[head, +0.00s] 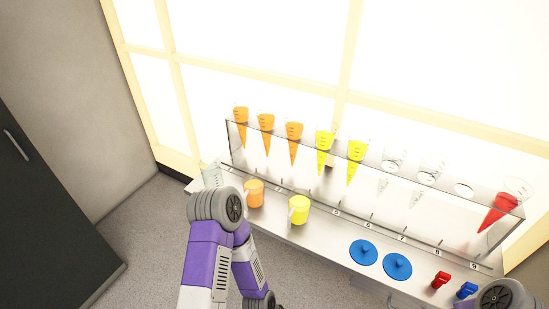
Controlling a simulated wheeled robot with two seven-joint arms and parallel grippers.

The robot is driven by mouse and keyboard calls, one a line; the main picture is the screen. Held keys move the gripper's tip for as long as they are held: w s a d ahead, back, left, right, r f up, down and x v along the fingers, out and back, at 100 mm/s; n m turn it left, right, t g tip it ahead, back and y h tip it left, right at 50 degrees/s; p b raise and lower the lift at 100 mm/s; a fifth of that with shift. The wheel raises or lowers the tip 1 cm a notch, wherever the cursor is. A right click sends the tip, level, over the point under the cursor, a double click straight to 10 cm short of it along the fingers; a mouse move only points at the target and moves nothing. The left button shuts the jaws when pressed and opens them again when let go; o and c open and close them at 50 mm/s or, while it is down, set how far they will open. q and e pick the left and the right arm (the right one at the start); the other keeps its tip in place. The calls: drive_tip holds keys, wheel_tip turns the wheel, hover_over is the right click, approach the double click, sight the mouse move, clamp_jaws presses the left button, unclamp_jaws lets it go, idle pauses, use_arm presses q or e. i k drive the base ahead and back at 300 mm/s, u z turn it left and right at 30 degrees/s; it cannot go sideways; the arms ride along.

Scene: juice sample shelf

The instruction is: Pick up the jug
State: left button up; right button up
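Several vessels that could be the jug stand on the left part of the metal counter. One is an orange vessel (256,192) and one is a yellow vessel (301,208) with a pale handle or edge on its left side. A clear graduated vessel (211,173) stands at the counter's left end, partly behind my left arm. I cannot tell which one the task means. My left arm rises from the bottom and bends back down out of the picture. Only a joint of my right arm shows at the bottom right corner. Neither gripper is in view.
A clear rack (370,208) along the back holds orange, yellow, empty and red cones above numbered places. Two blue discs with knobs (363,252) lie on the counter's right part. Red (441,280) and blue (466,290) small items lie near its right end.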

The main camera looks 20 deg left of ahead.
sight(253, 184)
drive_tip(key=u, duration=2.85)
drive_tip(key=i, duration=1.15)
drive_tip(key=z, duration=3.25)
